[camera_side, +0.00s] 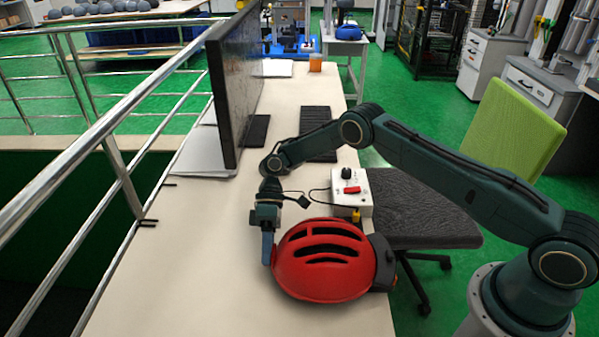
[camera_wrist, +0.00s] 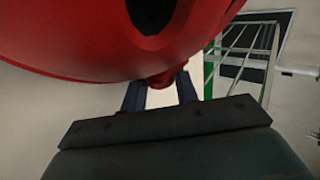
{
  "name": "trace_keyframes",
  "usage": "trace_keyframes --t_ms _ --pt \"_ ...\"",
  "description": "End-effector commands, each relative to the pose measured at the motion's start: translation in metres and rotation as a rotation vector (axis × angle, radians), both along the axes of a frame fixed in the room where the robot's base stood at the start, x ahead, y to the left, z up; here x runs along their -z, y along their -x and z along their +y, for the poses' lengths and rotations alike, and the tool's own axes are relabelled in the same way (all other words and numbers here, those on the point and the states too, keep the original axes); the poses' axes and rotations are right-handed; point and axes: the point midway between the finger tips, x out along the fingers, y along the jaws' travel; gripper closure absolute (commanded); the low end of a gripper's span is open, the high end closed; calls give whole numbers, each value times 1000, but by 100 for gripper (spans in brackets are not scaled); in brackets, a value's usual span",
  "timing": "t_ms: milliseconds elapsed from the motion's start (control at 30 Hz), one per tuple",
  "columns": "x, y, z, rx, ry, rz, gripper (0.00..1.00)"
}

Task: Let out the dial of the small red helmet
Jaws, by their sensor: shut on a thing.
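The small red helmet (camera_side: 318,282) rests on the pale table, with black vent slots on top and a dark part (camera_side: 383,262) at its right end. My gripper (camera_side: 267,250) points down at the helmet's left end, close against the shell. In the wrist view the red shell (camera_wrist: 75,45) fills the top. Below its edge, a small red knob, apparently the dial (camera_wrist: 161,78), sits between the two dark fingers of my gripper (camera_wrist: 161,92). My gripper is shut on it. The dial is hidden in the side view, and its lower part cannot be made out.
A white control box (camera_side: 351,193) with a black knob and red switch stands just behind the helmet. A keyboard (camera_side: 319,134) and a large monitor (camera_side: 235,85) are farther back. A metal railing (camera_side: 100,140) runs along the left. The table front left of the helmet is clear.

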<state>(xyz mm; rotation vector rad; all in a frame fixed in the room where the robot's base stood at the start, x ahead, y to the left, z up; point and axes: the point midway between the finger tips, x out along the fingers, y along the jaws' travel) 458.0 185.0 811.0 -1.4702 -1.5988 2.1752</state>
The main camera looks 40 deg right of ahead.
Motion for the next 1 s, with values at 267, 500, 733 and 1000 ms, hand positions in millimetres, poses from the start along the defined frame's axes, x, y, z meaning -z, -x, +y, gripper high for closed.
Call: trace_keyframes --t_ms 267,500,733,1000 --pt "0 0 0 1 0 0 53" --pt "0 0 0 0 0 0 48" --pt "0 0 0 0 3 -3 48" --pt "-1 1 1 -1 25 -23 48"
